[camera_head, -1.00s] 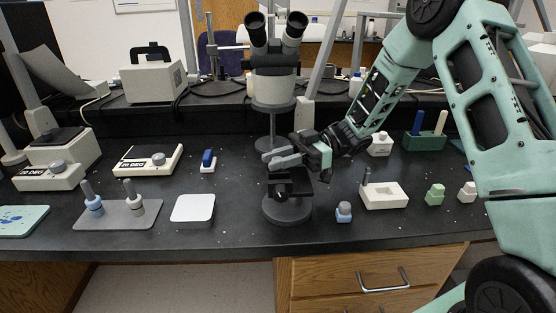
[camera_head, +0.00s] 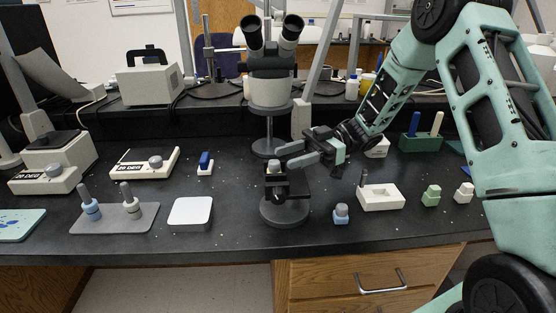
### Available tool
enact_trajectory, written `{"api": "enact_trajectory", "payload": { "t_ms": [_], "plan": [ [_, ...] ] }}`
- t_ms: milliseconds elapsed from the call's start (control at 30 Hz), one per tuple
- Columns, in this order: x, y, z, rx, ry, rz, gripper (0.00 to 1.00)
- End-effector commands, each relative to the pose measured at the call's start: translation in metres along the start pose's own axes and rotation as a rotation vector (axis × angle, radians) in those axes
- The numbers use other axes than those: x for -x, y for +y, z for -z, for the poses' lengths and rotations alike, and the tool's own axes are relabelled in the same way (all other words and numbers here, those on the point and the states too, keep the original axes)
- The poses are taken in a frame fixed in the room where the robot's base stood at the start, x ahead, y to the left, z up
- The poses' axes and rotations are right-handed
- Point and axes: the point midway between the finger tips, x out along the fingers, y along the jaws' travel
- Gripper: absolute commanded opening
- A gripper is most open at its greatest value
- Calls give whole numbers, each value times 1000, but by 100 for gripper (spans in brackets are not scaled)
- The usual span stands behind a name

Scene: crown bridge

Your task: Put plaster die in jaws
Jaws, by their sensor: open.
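A dark jaw holder on a round black base (camera_head: 285,212) stands in front of the microscope. A small pale die with a greyish top (camera_head: 274,167) shows upright at the jaws (camera_head: 276,186), seemingly between them; its lower part is hidden. My gripper (camera_head: 283,157) is open, with its fingers pointing left, just above and to the right of the die. The fingers look empty. Whether a finger still touches the die cannot be told from this view.
A blue block with a grey top (camera_head: 341,213), a white box with a recess (camera_head: 381,198), a green block (camera_head: 431,195) and a white block (camera_head: 464,192) stand to the right. A white pad (camera_head: 190,211) and a grey plate with two posts (camera_head: 145,217) lie left. The microscope (camera_head: 271,62) rises behind.

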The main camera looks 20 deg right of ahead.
Motion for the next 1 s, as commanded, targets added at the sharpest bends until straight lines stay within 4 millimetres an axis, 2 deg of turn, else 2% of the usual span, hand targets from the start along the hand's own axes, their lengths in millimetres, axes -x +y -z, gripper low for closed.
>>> {"api": "enact_trajectory", "payload": {
  "t_ms": [33,200,400,567,1000],
  "plan": [
    [13,1,0,1,-1,-5,43],
    [46,1,-1,-1,-1,-3,43],
    [70,0,0,0,0,-1,43],
    [75,0,0,-1,0,0,43],
    [75,0,0,-1,0,0,43]
  ]
}}
